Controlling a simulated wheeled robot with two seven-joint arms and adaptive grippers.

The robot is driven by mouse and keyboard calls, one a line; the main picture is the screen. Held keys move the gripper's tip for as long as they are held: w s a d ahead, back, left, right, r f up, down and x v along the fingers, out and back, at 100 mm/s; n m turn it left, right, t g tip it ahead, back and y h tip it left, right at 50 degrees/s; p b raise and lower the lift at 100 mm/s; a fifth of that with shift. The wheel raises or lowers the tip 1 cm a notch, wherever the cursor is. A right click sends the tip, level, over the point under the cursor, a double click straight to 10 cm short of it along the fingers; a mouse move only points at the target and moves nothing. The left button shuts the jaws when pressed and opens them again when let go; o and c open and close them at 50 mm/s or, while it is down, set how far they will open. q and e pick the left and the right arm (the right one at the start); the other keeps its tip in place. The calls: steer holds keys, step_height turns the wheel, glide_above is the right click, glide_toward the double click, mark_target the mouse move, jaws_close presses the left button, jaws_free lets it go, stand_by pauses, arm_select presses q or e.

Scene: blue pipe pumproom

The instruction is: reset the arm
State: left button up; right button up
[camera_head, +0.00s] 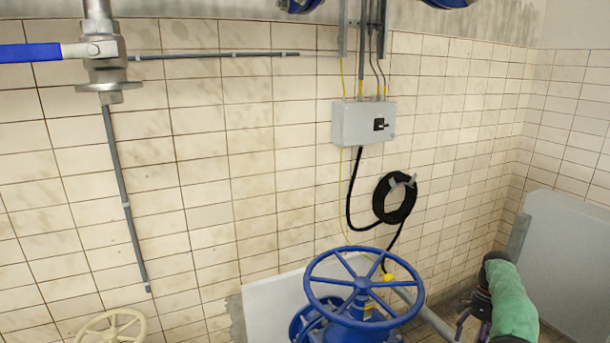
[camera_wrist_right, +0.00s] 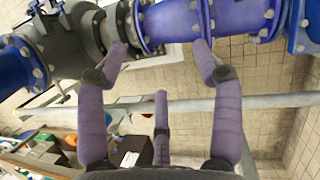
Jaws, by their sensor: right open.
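My right arm shows at the lower right of the head view, with a green sleeve on it. My right gripper (camera_head: 474,316) is partly visible there, to the right of the blue handwheel (camera_head: 364,290). In the right wrist view the same gripper (camera_wrist_right: 160,62) has purple padded fingers spread wide apart. It is open, with nothing between the fingers. Beyond the fingertips is a blue flanged pipe (camera_wrist_right: 225,18); I cannot tell whether they touch it. My left gripper is not in view.
A grey switch box (camera_head: 362,123) and a coiled black cable (camera_head: 395,199) are on the tiled wall. A blue-handled valve (camera_head: 100,50) is at upper left, a cream handwheel (camera_head: 110,328) at lower left. A grey panel (camera_head: 568,260) stands at right. A pale pipe (camera_wrist_right: 270,103) crosses the wrist view.

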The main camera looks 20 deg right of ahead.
steer(key=w+a+f+n+b, duration=0.2)
steer(key=w+a+f, duration=0.3)
steer(key=f, duration=0.4)
steer(key=w+a+f+n+b, duration=0.1)
steer(key=w+a+f+b, duration=0.1)
steer(key=a+f, duration=0.6)
steer(key=a+f+n+t+b, duration=0.1)
steer(key=a+f+n+b, duration=0.2)
steer(key=a+f, duration=1.2)
steer(key=s+a+f+n+b, duration=0.1)
steer(key=s+a+f+b, duration=0.1)
steer(key=s+a+f, duration=0.4)
steer(key=s+a+f+n+t+b, duration=0.15)
steer(key=s+a, duration=0.25)
steer(key=a, duration=0.4)
steer(key=s+a+f+n+b, duration=0.1)
steer(key=s+a+f+b, duration=0.15)
steer(key=s+a, duration=0.35)
arm_select(q)
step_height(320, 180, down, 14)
steer(key=b, duration=0.1)
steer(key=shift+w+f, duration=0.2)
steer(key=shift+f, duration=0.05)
arm_select(e)
steer(key=s+a+n, duration=0.1)
steer(key=s+a, duration=0.4)
steer(key=s, duration=0.1)
steer(key=shift+s+f, duration=0.35)
steer(key=shift+f, duration=0.05)
